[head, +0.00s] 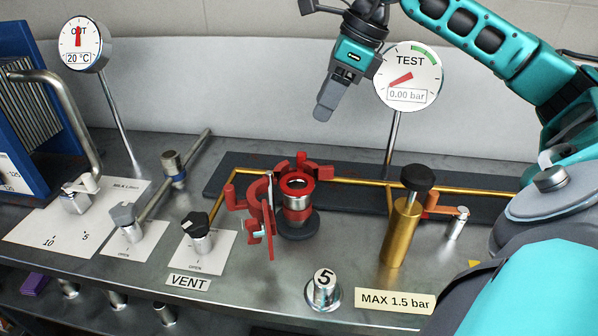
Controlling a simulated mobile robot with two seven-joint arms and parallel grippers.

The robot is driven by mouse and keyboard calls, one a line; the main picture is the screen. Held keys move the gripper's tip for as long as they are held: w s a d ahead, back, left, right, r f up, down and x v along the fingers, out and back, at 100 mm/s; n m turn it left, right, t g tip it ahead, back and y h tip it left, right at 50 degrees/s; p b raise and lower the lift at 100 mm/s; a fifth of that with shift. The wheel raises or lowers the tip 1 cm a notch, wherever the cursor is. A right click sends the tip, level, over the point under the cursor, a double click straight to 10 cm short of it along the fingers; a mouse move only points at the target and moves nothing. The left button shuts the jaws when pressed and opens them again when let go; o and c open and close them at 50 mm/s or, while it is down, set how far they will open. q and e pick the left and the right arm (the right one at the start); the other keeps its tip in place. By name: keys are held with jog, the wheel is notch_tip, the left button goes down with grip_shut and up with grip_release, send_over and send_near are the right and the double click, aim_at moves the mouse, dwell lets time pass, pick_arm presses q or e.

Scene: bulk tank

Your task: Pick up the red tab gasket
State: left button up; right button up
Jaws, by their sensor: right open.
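A red ring that looks like the red tab gasket (297,182) lies on top of a short steel pipe end (298,204), with its dark open middle showing. Red clamp parts (262,204) stand around and to the left of the pipe end, so gasket and clamp are hard to tell apart at the back. My right gripper (322,113) hangs above and slightly right of the ring, well apart from it, pointing down. It is open and holds nothing; its fingers overlap in this view. My left gripper is out of view.
A brass cylinder with a black knob (400,230) stands to the right, near the gauge marked TEST (408,76). The VENT valve (196,232) is to the left. A steel post marked 5 (323,288) stands in front. Bare steel lies between.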

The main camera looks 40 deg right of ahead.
aim_at(301, 153)
jog(key=x, duration=1.1)
jog(key=shift+s+a+f, duration=0.1)
jog(key=shift+s, duration=0.15)
grip_shut()
